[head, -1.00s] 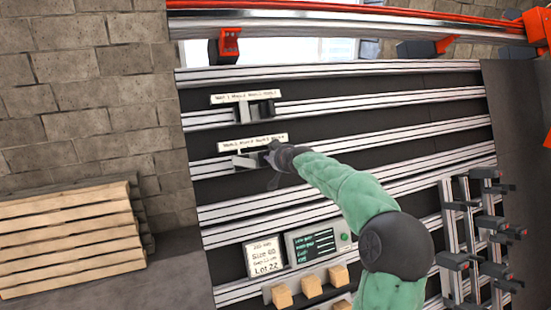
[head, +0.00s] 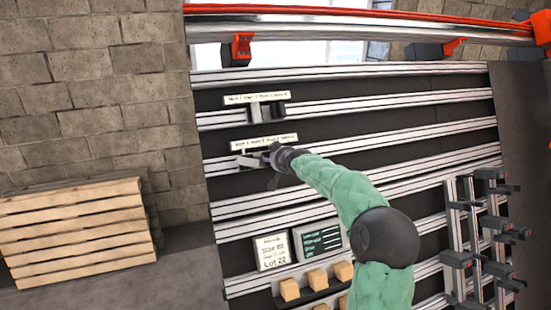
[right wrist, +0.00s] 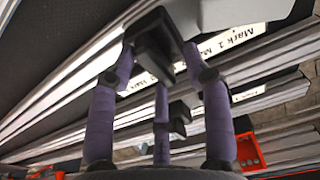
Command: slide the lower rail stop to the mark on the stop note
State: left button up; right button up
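The lower rail stop (head: 248,160) sits on the second rail, just under a white mark strip (head: 264,142). In the right wrist view it is the dark block (right wrist: 155,45) between my purple fingertips, which appear to press on both sides. My right gripper (head: 274,157) is shut on it and hides part of it. The strip reads "Mark 1" in the wrist view (right wrist: 235,38); its other marks are too small or cut off. A white card (head: 271,251) with "Lot 22" stands below, beside a dark display (head: 320,241) with unreadable lines. Which is the stop note is unclear. My left gripper is out of view.
The upper rail stop (head: 267,111) sits on the rail above, under its own strip (head: 257,98). Wooden blocks (head: 290,289) stand on a low shelf. Dark clamps (head: 490,235) stand at the right. A slatted wood stack (head: 75,225) is at the left.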

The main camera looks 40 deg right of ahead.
jog(key=shift+s, duration=0.1)
dwell(0.3)
jog(key=v, duration=1.1)
jog(key=shift+s, duration=0.4)
